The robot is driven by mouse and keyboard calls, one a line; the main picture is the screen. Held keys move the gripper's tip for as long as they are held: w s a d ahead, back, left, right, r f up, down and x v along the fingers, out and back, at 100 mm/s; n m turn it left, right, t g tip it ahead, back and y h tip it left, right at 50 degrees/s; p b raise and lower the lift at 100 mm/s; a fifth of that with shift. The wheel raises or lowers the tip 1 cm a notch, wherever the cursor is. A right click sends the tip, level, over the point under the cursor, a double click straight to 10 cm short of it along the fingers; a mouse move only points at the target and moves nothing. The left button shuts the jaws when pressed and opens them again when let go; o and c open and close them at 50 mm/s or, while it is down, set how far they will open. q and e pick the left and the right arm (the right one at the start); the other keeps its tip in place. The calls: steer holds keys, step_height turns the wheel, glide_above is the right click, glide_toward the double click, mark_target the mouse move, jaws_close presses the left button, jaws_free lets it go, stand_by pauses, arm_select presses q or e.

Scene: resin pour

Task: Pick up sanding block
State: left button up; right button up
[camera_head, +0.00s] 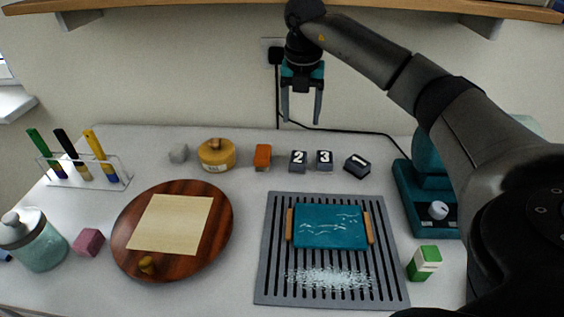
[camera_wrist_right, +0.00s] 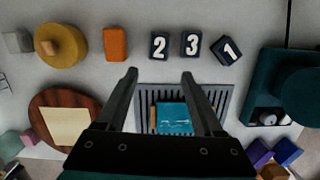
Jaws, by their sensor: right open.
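A small orange block (camera_head: 262,157) looks most like the sanding block. It lies on the white table between the round yellow tin (camera_head: 217,154) and the dark numbered blocks (camera_head: 298,161). The orange block also shows whole in the right wrist view (camera_wrist_right: 115,43), up and left of the fingers. My right gripper (camera_head: 301,112) hangs high at the back, fingers down and apart, with nothing between them. In the right wrist view its open fingers (camera_wrist_right: 159,76) show in front of the slotted grey mat (camera_wrist_right: 227,100). My left gripper is not in view.
A teal tray (camera_head: 330,226) with wooden handles sits on the mat. A round wooden board (camera_head: 222,232) holds a tan sheet. A grey lump (camera_head: 178,153) lies left of the tin. A teal machine (camera_head: 405,190) stands right. A shelf (camera_head: 420,6) hangs above.

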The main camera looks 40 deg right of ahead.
steer(key=b, duration=0.1)
glide_above(298, 157)
steer(key=s, duration=0.1)
steer(key=f, duration=0.8)
steer(key=shift+a+f, duration=0.3)
steer(key=shift+f, duration=0.1)
steer(key=shift+f+b, duration=0.35)
steer(key=shift+f, duration=0.5)
steer(key=f, duration=0.3)
steer(key=f+b, duration=0.1)
steer(key=shift+w+d+f, duration=0.25)
steer(key=shift+w, duration=0.15)
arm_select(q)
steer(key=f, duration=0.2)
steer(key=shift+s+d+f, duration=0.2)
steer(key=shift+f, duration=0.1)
arm_select(e)
steer(key=shift+r, duration=0.1)
jaws_close()
